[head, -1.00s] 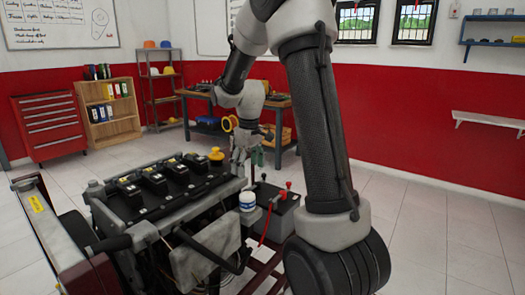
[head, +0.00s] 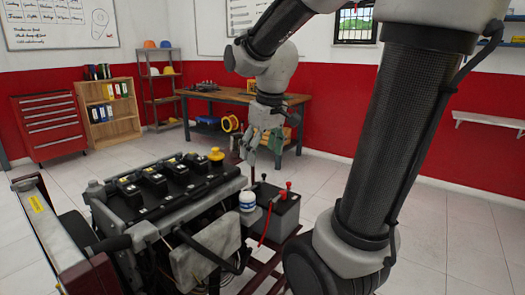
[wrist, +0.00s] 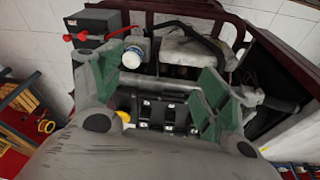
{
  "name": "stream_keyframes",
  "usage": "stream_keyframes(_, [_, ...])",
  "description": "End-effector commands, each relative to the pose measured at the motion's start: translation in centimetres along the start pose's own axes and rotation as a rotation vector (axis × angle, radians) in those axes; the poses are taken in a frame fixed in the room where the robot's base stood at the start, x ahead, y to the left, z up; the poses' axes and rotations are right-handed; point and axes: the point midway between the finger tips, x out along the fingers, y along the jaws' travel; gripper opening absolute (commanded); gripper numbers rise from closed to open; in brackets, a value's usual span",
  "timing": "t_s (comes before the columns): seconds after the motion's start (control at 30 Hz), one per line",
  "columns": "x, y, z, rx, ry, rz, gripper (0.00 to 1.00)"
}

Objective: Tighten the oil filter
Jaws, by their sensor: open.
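The oil filter (head: 247,201) is a small white cylinder with a blue band. It stands upright at the right side of the engine trainer (head: 215,235), beside a grey battery (head: 284,212). In the wrist view the oil filter (wrist: 131,60) shows near the left finger, apart from it as far as I can tell. My gripper (head: 264,147) hangs higher and farther back than the filter in the head view. The wrist view shows my gripper (wrist: 160,82) with its green-padded fingers wide apart and nothing held between them.
The battery carries red terminals and a red cable (head: 266,224) close to the filter. A yellow cap (head: 216,155) stands on the engine's top. A wooden workbench (head: 320,103) stands behind. The tiled floor (head: 450,225) to the right is open.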

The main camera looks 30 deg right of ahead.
Motion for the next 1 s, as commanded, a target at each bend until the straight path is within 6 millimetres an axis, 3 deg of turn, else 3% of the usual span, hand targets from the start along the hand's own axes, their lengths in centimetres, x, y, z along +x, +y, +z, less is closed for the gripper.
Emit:
stream_keyframes(0.27, [-0.1,-0.1,0.2,0.002,0.002,0.0,0.76])
stream_keyframes(0.37, [0.0,0.0,0.2,0.005,-0.001,0.0,0.63])
stream_keyframes(0.43, [0.7,0.2,0.3,0.011,-0.023,-0.003,0.63])
stream_keyframes(0.57, [3.9,1.0,-0.2,0.029,-0.111,-0.018,0.63])
stream_keyframes(0.77, [11.0,3.7,-4.7,-0.022,-0.239,-0.053,0.63])
stream_keyframes(1.0, [18.3,6.8,-10.6,-0.324,-0.271,-0.111,0.63])
